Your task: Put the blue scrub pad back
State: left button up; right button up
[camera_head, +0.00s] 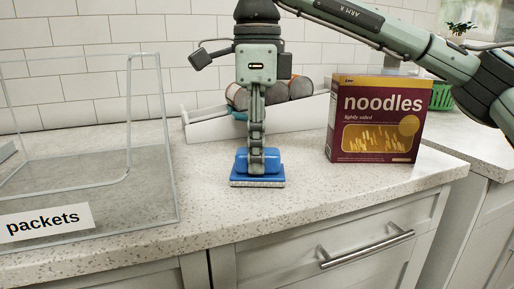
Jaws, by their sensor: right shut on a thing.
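The blue scrub pad (242,183) has a blue handle part on top and a pale underside. It is low at the counter's front part, at the middle of the camera_head view. I cannot tell whether it touches the counter. My right gripper (257,160) points straight down and is shut on the scrub pad's blue top, hiding part of it. My left gripper is not in view.
A clear bin (176,200) labelled "packets" stands at the left. A noodles box (375,120) stands at the right. A white sloped holder (205,125) with several cylindrical items is behind my gripper. A green basket (441,97) is at the far right. The counter's front edge is near.

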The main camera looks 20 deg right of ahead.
jog(key=shift+f, duration=0.1)
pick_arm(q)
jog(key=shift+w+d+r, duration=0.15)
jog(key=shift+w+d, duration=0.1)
pick_arm(e)
jog(key=o, duration=1.1)
jog(key=shift+r, duration=0.35)
notch_tip(320, 180, up, 3)
jog(key=shift+r, duration=0.1)
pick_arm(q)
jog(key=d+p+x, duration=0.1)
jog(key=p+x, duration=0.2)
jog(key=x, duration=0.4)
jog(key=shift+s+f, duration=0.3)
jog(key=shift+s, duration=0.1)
pick_arm(e)
notch_tip(320, 180, up, 8)
jog(key=shift+r, duration=0.2)
